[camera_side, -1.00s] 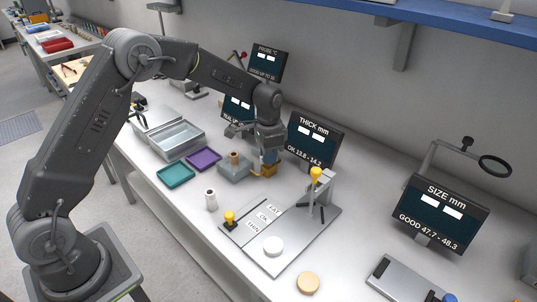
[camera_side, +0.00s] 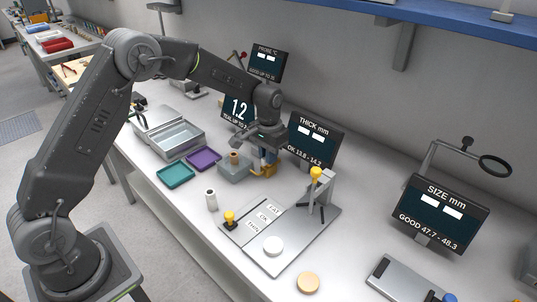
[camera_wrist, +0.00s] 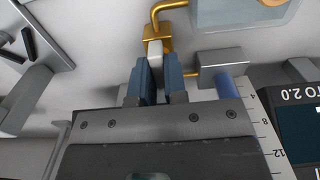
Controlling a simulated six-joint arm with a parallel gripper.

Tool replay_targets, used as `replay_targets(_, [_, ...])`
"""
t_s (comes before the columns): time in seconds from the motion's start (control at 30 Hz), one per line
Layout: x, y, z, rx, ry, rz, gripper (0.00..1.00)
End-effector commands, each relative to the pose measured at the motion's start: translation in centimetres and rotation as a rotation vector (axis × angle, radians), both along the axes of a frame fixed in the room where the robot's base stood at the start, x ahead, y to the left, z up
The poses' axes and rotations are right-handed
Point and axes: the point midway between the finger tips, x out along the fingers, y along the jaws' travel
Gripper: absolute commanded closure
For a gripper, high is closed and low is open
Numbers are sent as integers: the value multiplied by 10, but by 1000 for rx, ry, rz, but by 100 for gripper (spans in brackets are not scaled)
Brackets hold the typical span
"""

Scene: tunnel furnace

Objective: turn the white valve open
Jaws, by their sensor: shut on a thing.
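The white valve (camera_wrist: 154,49) is a small pale lever on a brass body (camera_wrist: 157,32), seen in the wrist view. My gripper (camera_wrist: 158,68) has its blue fingers closed on either side of this lever. In the side view, my gripper (camera_side: 269,156) points down at the brass fitting (camera_side: 264,171) beside a grey block, and the lever itself is hidden there. The teal-limit display (camera_side: 239,108) behind my wrist reads 1.2.
A grey box (camera_wrist: 222,62) with a blue cylinder sits right of the fingers in the wrist view. Purple (camera_side: 204,158) and teal (camera_side: 175,175) trays lie to the left in the side view. The THICK display (camera_side: 313,138) stands close on the right.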

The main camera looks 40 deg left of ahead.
Motion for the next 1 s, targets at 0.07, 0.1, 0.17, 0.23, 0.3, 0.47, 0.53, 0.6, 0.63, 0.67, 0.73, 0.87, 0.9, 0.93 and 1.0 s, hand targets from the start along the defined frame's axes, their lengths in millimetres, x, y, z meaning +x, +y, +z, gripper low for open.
replay_targets(0.07, [2,-1,1,-2,-6,6,100])
replay_targets(0.1, [2,0,1,-2,-6,6,100])
replay_targets(0.17, [2,0,1,-2,-7,6,100])
replay_targets(0.23, [2,0,1,-2,-7,6,100])
replay_targets(0.3, [2,0,1,-2,-7,6,100])
replay_targets(0.47, [1,0,1,-2,-5,5,72])
replay_targets(0.53, [1,0,1,-1,-4,4,65])
replay_targets(0.6, [1,0,1,-1,-3,4,62])
replay_targets(0.63, [1,0,1,-1,-3,4,62])
replay_targets(0.67, [1,0,0,-1,-3,4,62])
replay_targets(0.73, [1,0,0,-1,-2,3,62])
replay_targets(0.87, [1,0,3,-1,-2,3,62])
replay_targets(0.9, [1,0,6,-1,-3,3,62])
replay_targets(0.93, [1,0,9,-1,-3,3,62])
replay_targets(1.0, [1,0,19,-1,-6,3,62])
